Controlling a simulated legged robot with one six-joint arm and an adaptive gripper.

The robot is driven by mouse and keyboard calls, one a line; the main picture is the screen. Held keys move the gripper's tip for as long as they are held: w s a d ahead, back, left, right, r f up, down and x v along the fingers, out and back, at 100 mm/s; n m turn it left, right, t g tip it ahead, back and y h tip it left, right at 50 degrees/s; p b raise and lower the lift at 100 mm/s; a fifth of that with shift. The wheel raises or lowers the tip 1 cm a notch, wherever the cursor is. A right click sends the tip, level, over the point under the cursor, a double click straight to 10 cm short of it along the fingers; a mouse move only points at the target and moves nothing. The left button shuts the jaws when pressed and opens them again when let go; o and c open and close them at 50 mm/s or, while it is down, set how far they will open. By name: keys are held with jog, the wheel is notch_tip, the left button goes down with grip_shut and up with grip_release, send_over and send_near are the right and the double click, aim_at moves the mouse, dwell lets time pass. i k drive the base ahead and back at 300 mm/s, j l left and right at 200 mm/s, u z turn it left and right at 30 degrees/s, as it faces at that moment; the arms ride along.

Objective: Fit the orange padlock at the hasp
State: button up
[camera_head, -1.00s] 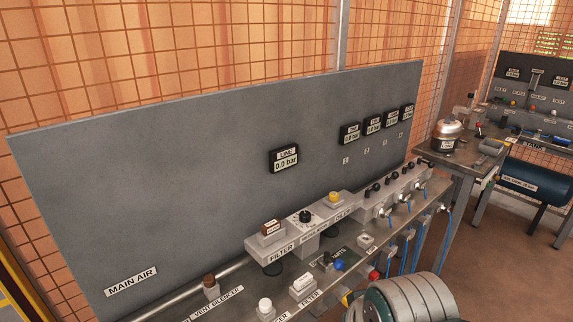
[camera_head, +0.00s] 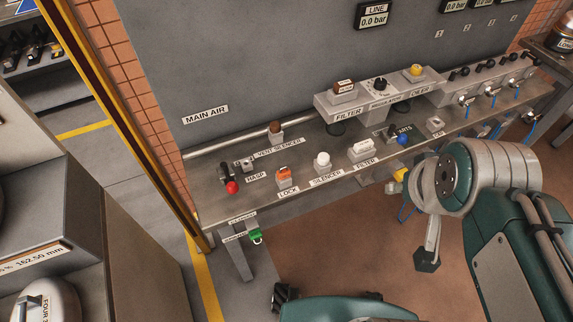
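The orange padlock (camera_head: 284,173) sits on a small grey block behind the LOCK label, near the front edge of the bench. The hasp (camera_head: 245,164) is a small grey metal fitting to its left, behind the HASP label. A lever with a red ball knob (camera_head: 231,187) is beside the hasp, toward the front left. The padlock and the hasp are apart. It is too small to tell whether the shackle is open. My arm's grey and teal links fill the lower right, but no gripper fingers can be made out.
The bench (camera_head: 209,189) also bears a brown vent silencer (camera_head: 275,129), a white silencer (camera_head: 322,160), a white filter (camera_head: 362,149) and a blue knob (camera_head: 402,139). A green tag (camera_head: 256,235) hangs below its front edge. A yellow-edged post (camera_head: 125,140) stands left; cabinets are at lower left.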

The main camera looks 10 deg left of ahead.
aim_at(284, 173)
jog(key=j+u, duration=0.1)
jog(key=u, duration=0.25)
jog(key=i+j+u, duration=0.1)
jog(key=u, duration=0.2)
jog(key=j+u, duration=0.1)
jog(key=u, duration=0.25)
jog(key=z, duration=0.35)
jog(key=i+j, duration=0.05)
